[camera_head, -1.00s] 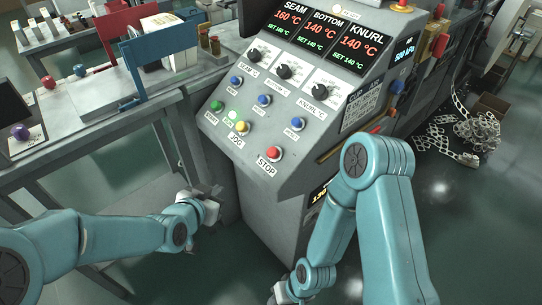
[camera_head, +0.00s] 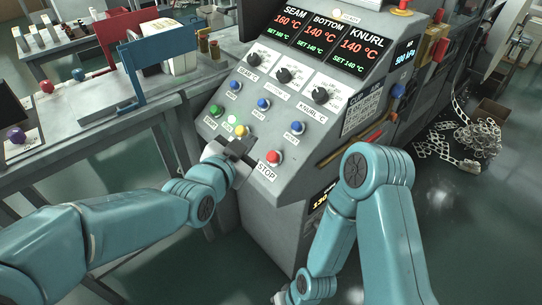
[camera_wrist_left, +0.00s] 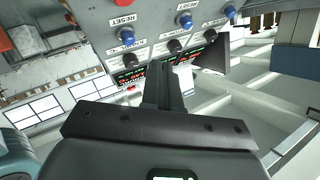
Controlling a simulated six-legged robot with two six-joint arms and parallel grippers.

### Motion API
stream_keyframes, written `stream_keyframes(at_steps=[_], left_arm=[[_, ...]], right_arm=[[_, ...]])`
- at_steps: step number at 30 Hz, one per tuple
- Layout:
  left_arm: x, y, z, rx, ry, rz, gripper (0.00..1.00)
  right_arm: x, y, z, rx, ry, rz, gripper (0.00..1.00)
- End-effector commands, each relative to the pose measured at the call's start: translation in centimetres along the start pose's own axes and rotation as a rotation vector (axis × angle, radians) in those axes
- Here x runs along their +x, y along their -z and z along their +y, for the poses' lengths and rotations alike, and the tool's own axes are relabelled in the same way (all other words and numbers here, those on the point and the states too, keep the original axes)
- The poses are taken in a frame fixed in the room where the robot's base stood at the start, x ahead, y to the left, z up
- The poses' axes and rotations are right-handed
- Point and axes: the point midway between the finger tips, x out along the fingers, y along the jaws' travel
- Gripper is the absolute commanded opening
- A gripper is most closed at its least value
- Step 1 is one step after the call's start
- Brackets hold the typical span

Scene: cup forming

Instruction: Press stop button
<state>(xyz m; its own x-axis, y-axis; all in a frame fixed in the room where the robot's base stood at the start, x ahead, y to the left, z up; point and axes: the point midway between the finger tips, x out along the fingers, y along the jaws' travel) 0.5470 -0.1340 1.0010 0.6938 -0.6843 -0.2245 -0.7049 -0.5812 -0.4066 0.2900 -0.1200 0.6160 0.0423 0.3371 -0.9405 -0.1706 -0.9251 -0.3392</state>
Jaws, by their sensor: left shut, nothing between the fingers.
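The red STOP button (camera_head: 273,157) sits at the lower right of the control panel's sloped face, above its STOP label. My left gripper (camera_head: 241,147) is shut and empty, just left of the STOP button and apart from it. It covers the panel's lower edge and the JOG label below the yellow button. In the left wrist view, its shut fingers (camera_wrist_left: 163,88) point at the panel; a red button (camera_wrist_left: 119,3) is cut off by the top edge. My right gripper (camera_head: 282,297) is low at the bottom edge, mostly out of frame; its jaws are unclear.
A yellow button (camera_head: 242,131) and a green button (camera_head: 216,110) are close to the left gripper. Several blue buttons, dark knobs (camera_head: 320,96) and temperature displays (camera_head: 325,40) are higher up. A workbench (camera_head: 125,115) stands left; a heap of metal scrap (camera_head: 480,138) lies right.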

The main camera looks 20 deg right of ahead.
Motion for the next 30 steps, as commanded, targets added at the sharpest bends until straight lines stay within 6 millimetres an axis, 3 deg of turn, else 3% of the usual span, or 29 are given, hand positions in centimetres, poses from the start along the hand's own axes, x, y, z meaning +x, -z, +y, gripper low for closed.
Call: stream_keyframes(at_steps=[15, 30], left_arm=[[4.7, -3.7, 3.6, -0.001, 0.000, 0.000, 0.00], [5.2, -3.9, 3.8, -0.001, -0.001, -0.002, 0.00]], right_arm=[[2.8, 0.1, 1.0, 0.000, 0.000, 0.000, 0.43], [3.0, 0.1, 1.1, 0.000, 0.000, 0.000, 0.43]])
